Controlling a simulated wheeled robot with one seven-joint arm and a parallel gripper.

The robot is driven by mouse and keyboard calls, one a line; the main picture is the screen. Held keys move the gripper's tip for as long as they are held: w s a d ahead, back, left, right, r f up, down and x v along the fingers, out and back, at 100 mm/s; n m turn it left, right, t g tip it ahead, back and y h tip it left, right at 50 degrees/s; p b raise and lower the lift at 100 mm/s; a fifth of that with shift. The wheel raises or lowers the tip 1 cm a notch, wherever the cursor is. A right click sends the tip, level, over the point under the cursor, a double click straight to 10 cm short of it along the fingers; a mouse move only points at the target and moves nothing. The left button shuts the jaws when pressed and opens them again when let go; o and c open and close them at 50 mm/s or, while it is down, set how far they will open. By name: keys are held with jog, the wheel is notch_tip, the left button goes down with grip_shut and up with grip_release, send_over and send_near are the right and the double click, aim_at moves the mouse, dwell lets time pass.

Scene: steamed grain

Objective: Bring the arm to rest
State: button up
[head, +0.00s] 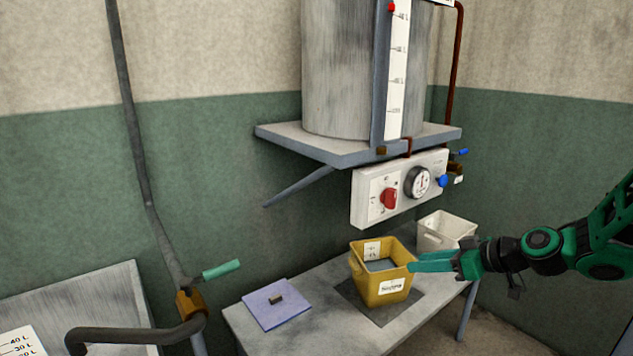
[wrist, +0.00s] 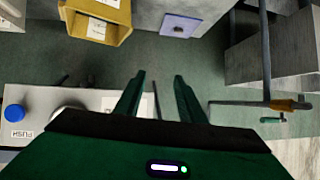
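My gripper (head: 432,262) reaches in from the right in the head view, its green fingers at the right side of the yellow bin's rim in the picture. In the wrist view, the two fingers of my gripper (wrist: 158,92) stand apart with nothing between them. The yellow bin (head: 382,290) stands on the table and holds something dark grey. It also shows in the wrist view (wrist: 97,27), beyond and to the left of the fingers. Whether the fingers touch the bin cannot be told; in the wrist view they look apart from it.
A white bin (head: 446,232) stands behind the yellow one on the table (head: 300,335). A blue-purple lid with a dark handle (head: 277,304) lies at left. Above hang a control box with a red knob (head: 389,198) and a tank shelf (head: 345,150). A pipe valve (head: 190,300) is further left.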

jog(key=s+d+m+g+h, duration=0.2)
jog(key=s+d+m, duration=0.2)
jog(key=s, duration=0.7)
jog(key=s+d+m+g+h, duration=0.3)
jog(key=s+d+m, duration=0.2)
jog(key=s, duration=0.6)
jog(key=s+d+r+m+g+h, duration=0.1)
jog(key=s+d+m, duration=0.4)
jog(key=s, duration=0.6)
jog(key=shift+s+g+h, duration=0.3)
jog(key=shift+g+h, duration=0.6)
jog(key=shift+g, duration=0.3)
jog(key=shift+r, duration=0.1)
